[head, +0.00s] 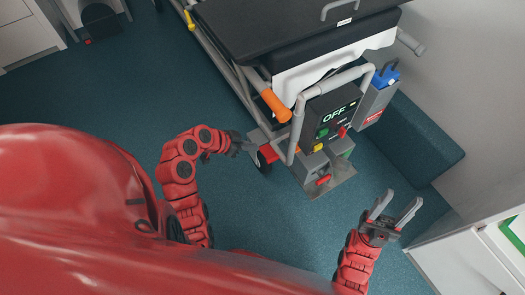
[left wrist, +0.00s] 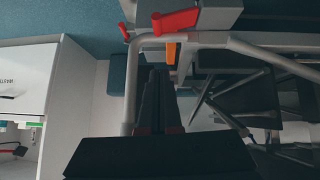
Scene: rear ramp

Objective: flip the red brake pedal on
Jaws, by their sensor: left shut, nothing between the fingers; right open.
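A red pedal (head: 268,153) sticks out at the lower corner of the wheeled stretcher, above a dark wheel. In the left wrist view a red pedal (left wrist: 175,20) shows large at the top. A second red pedal (head: 323,180) sits low on the grey base block under the control panel. I cannot tell for sure which one is the brake pedal. My left gripper (head: 243,144) is shut and empty, just left of the nearer pedal; contact is unclear. Its dark fingers also show in the left wrist view (left wrist: 160,75). My right gripper (head: 396,209) is open and empty over the floor.
The stretcher frame carries a control panel (head: 330,115) reading OFF, an orange handle (head: 276,105) and grey tube rails. A blue-topped grey box (head: 377,95) hangs to its right. A white cabinet (head: 470,255) stands at lower right. The blue floor (head: 110,90) is open at left.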

